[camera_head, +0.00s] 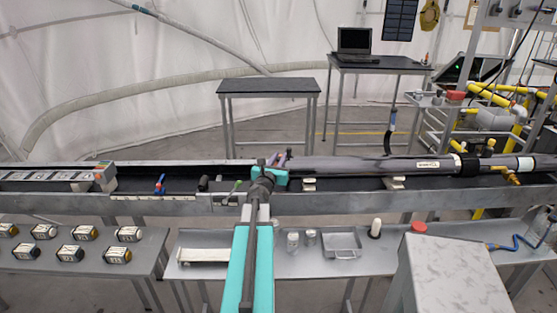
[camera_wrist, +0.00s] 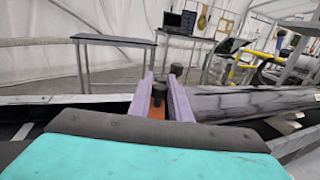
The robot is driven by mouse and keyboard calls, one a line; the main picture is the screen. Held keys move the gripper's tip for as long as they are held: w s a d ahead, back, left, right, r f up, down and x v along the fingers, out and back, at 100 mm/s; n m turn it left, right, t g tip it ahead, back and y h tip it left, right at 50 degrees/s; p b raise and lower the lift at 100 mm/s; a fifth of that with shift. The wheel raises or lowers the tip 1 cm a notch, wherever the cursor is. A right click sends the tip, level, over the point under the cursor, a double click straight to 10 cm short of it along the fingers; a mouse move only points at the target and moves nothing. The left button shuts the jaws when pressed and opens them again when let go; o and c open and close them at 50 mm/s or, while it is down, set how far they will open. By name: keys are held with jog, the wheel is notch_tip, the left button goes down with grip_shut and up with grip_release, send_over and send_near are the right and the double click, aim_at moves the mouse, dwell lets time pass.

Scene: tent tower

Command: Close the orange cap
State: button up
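In the wrist view, the orange cap (camera_wrist: 157,113) shows as a small orange patch with a dark knob, between the two purple fingers of my gripper (camera_wrist: 161,88). The fingers stand apart on either side of it; I cannot tell whether they touch it. The grey tube (camera_wrist: 235,101) begins just right of the fingers. In the head view, my gripper (camera_head: 281,160) is at the left end of the long dark tube (camera_head: 370,166), over the metal trough. My gripper hides the tube's end and the cap there.
The trough (camera_head: 420,199) runs across the whole view. A front bench holds jars (camera_head: 293,243), a metal tray (camera_head: 343,243) and a red lid (camera_head: 419,227). Labelled blocks (camera_head: 70,253) stand at left.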

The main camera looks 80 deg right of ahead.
jog(key=o, duration=0.4)
jog(key=shift+r, duration=0.1)
jog(key=shift+o, duration=0.2)
jog(key=shift+w, duration=0.15)
jog(key=shift+a, duration=0.1)
